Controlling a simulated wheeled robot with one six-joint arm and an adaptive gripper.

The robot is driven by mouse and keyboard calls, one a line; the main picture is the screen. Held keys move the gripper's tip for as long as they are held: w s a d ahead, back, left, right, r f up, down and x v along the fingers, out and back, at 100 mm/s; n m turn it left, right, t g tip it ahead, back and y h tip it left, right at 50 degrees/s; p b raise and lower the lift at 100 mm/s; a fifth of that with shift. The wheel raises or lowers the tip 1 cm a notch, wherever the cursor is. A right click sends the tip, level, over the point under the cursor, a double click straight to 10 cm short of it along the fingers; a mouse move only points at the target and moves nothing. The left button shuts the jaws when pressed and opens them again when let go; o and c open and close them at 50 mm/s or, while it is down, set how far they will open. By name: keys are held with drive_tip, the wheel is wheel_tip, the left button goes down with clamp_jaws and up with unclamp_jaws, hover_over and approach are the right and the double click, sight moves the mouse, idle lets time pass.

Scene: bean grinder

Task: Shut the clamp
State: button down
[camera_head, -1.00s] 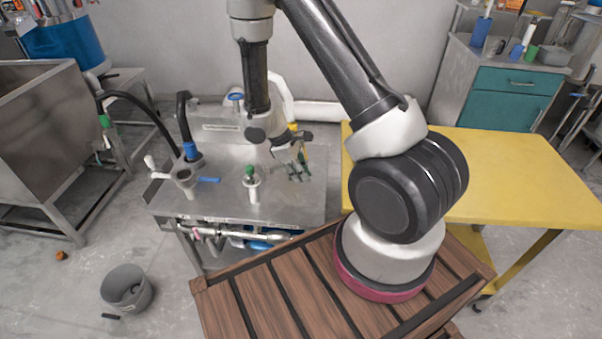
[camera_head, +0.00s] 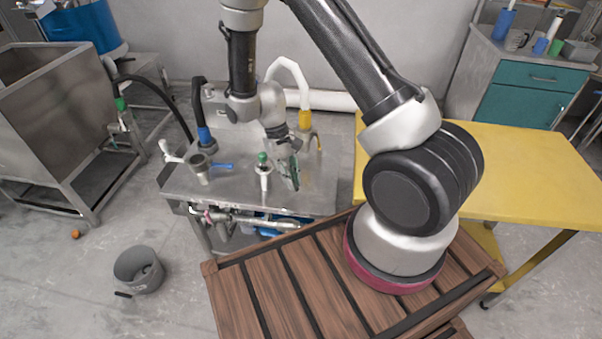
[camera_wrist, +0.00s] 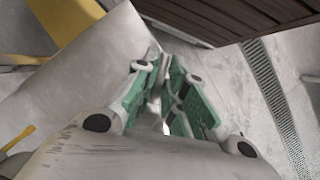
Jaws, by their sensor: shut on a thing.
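My gripper (camera_head: 290,178), with green-lined fingers, points down at the right front part of the steel bench (camera_head: 225,190), right of a green-topped fitting (camera_head: 264,168). In the wrist view my gripper (camera_wrist: 163,100) has its fingers close together around a narrow pale part (camera_wrist: 154,84). The fingers hide most of that part, and I cannot tell whether it belongs to the clamp. I cannot make out the clamp clearly in either view. A blue lever (camera_head: 222,166) stands out beside a metal cup (camera_head: 198,168) at the bench's left.
A white hose with a yellow end (camera_head: 305,118) stands behind my gripper. Pipes (camera_head: 250,222) run under the bench front. A yellow table (camera_head: 520,175) is at the right, a wooden slatted platform (camera_head: 270,295) in front, and a grey bucket (camera_head: 138,268) on the floor at left.

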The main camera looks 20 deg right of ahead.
drive_tip(key=w+a+m+t+y, duration=0.1)
drive_tip(key=w+a+m+y, duration=0.3)
drive_tip(key=a+m, duration=0.6)
drive_tip(key=shift+w+a+m, duration=0.25)
drive_tip(key=shift+w+m, duration=0.35)
drive_tip(key=shift+w, duration=0.45)
drive_tip(key=c, duration=1.5)
unclamp_jaws()
drive_tip(key=shift+o, duration=0.2)
drive_tip(key=v, duration=1.2)
